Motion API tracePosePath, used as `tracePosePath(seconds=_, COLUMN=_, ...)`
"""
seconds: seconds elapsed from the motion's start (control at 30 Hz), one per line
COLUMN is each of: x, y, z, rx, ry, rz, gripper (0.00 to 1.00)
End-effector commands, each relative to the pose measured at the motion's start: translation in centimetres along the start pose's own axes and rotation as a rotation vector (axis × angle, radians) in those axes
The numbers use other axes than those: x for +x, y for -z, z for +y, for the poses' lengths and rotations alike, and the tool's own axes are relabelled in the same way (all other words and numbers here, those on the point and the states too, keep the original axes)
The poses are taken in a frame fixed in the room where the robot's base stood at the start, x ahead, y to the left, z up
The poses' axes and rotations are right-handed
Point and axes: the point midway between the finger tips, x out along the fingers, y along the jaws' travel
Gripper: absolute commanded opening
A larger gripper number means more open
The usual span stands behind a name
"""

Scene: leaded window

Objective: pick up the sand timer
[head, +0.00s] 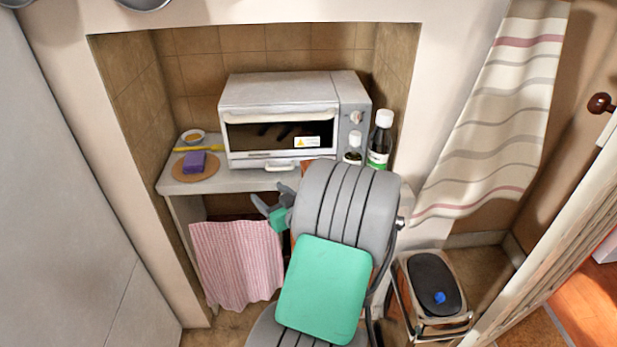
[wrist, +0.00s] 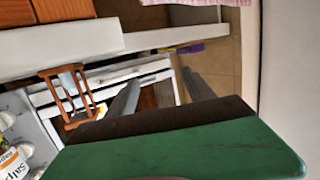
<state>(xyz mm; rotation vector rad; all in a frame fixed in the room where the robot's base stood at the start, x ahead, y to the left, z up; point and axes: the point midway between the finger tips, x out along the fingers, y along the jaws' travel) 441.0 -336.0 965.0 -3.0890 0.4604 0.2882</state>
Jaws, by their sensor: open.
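The sand timer (wrist: 68,95), a reddish-brown wooden frame with posts, shows at the left of the wrist view, in front of the white oven. In that view it lies left of my fingers, apart from them. In the head view I cannot make it out clearly; my arm covers that part of the counter. My gripper (wrist: 160,78) is open, with its two grey fingers spread and nothing held between them. In the head view my gripper (head: 268,195) is at the counter's front edge, left of my arm.
The toaster oven (head: 280,118) fills the middle of the counter (head: 240,181). A dark bottle (head: 380,140) and a smaller bottle (head: 354,148) stand right of it. A purple sponge (head: 194,162), a yellow-handled tool (head: 206,148) and a small bowl (head: 193,137) are at left. A pink cloth (head: 238,262) hangs below.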

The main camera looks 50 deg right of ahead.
Motion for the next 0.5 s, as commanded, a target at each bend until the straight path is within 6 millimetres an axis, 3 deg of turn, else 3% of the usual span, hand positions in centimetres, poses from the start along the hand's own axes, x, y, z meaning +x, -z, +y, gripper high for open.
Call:
tracePosePath(seconds=0.03, x=-1.9, y=-0.6, z=4.5, rx=0.032, ry=-0.121, rz=0.061, gripper=0.62)
tracePosePath(seconds=0.13, x=-4.7, y=-0.7, z=9.6, rx=0.05, ry=-0.278, rz=0.144, gripper=0.62)
tracePosePath(seconds=0.27, x=-5.6, y=-0.5, z=11.8, rx=0.056, ry=-0.344, rz=0.175, gripper=0.62)
tracePosePath(seconds=0.5, x=-2.5, y=0.7, z=12.7, rx=0.054, ry=-0.342, rz=0.177, gripper=0.62)
